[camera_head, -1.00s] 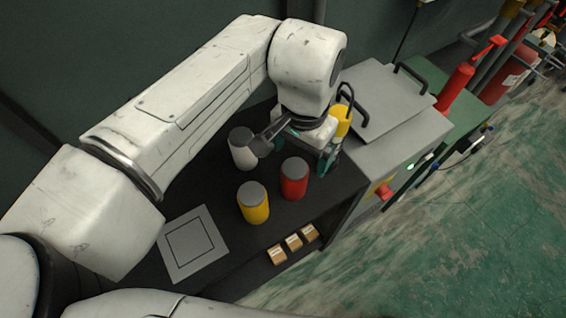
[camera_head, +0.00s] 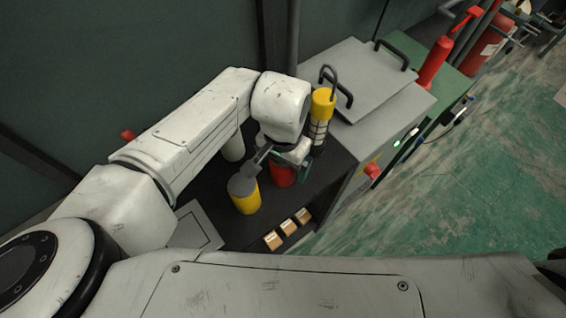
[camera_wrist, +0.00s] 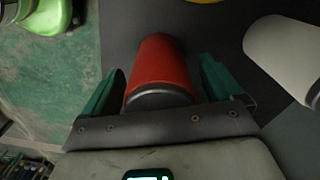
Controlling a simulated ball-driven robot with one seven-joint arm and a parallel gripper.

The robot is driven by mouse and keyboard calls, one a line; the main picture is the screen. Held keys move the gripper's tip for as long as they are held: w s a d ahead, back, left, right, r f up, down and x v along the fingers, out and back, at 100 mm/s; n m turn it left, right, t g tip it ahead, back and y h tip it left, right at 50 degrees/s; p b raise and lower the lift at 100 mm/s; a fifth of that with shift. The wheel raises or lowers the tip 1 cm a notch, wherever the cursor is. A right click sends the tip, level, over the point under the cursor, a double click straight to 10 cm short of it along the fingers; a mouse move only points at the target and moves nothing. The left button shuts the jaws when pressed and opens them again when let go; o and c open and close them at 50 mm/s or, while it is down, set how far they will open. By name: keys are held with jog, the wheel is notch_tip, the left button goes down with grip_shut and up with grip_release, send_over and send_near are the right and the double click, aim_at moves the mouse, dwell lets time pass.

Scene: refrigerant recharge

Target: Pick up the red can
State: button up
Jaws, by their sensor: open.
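The red can (camera_head: 282,178) stands on the black bench, partly hidden under my gripper (camera_head: 288,160) in the head view. In the wrist view the red can (camera_wrist: 160,66) lies between the two green fingers of my gripper (camera_wrist: 162,84). The fingers are apart, with a gap visible on both sides of the can. The can's grey rim faces the palm. Contact with the palm cannot be told.
A yellow can (camera_head: 245,198) stands left of the red one. A white can (camera_head: 233,148) stands behind, partly hidden by my arm. A yellow cylinder with a hose (camera_head: 322,104) and a grey case (camera_head: 375,95) are at right. Small boxes (camera_head: 287,230) sit in front below.

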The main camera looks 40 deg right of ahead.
jog(key=shift+f, duration=0.2)
jog(key=c, duration=1.3)
